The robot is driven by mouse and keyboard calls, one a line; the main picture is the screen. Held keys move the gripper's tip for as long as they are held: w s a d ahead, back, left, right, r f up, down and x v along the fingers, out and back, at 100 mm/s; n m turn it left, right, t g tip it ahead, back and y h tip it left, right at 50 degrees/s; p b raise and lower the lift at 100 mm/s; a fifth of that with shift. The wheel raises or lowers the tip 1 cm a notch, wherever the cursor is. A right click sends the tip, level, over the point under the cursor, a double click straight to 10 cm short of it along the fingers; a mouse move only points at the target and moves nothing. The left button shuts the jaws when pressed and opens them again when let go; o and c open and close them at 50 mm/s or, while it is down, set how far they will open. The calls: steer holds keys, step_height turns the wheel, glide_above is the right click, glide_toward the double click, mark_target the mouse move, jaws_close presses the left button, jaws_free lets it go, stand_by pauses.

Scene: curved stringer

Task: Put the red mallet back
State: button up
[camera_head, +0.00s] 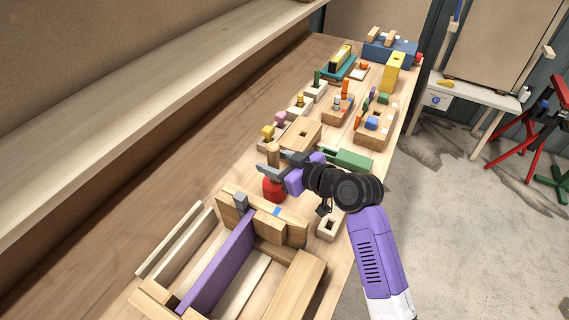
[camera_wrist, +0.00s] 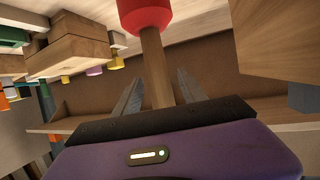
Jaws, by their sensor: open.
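The red mallet stands head down and roughly upright, its red head (camera_head: 273,190) low beside the wooden frame and its wooden handle (camera_head: 273,153) pointing up. In the wrist view, which looks upside down, the red head (camera_wrist: 145,14) is at the top and the handle (camera_wrist: 155,65) runs down between the fingers. My gripper (camera_head: 267,165) is open, with its grey fingers on either side of the handle. In the wrist view, gaps show between the handle and both fingers of my gripper (camera_wrist: 158,88). What lies directly under the head is hidden.
A wooden frame with a purple board (camera_head: 222,262) stands close in front of the mallet. A wooden block with a square hole (camera_head: 303,134) and a green block (camera_head: 346,159) are just behind. Several peg blocks fill the bench's far end. Bare bench (camera_head: 190,165) lies left.

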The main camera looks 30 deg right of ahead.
steer(key=b+v, duration=0.2)
steer(key=v, duration=1)
steer(key=shift+w+d+r, duration=0.1)
